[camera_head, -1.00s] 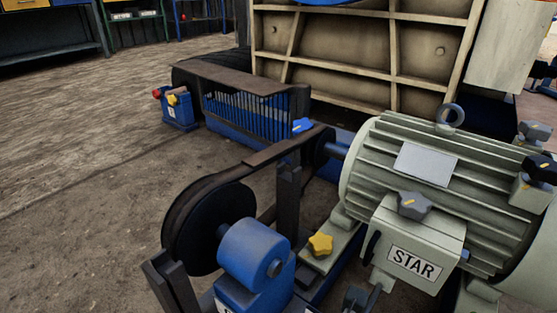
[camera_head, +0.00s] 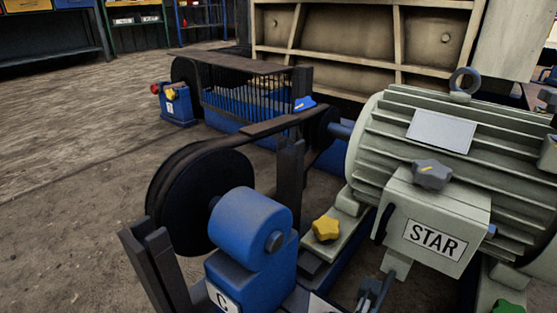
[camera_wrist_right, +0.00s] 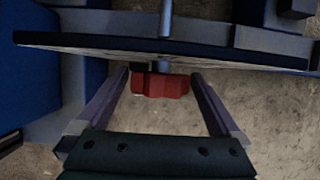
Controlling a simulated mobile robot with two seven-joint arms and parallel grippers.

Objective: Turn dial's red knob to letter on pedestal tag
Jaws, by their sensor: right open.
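In the right wrist view the red knob (camera_wrist_right: 160,86) sits on a shaft under the dial (camera_wrist_right: 90,43), a thin dark disc seen nearly edge-on. Its letters cannot be read from here. My right gripper (camera_wrist_right: 159,76) is open, one finger on each side of the knob, with gaps to both sides. In the head view a blue pedestal (camera_head: 248,272) carries a white tag (camera_head: 222,299) that reads C, partly cut off by the lower edge. A small pale piece, perhaps the dial, shows at the bottom edge. My left gripper is not in view.
A grey-green motor (camera_head: 440,150) with a STAR label (camera_head: 433,238) stands right of the pedestal. A belt wheel (camera_head: 190,195) and a yellow star knob (camera_head: 326,229) are close by. A small blue box (camera_head: 177,108) stands further back. Floor at left is clear.

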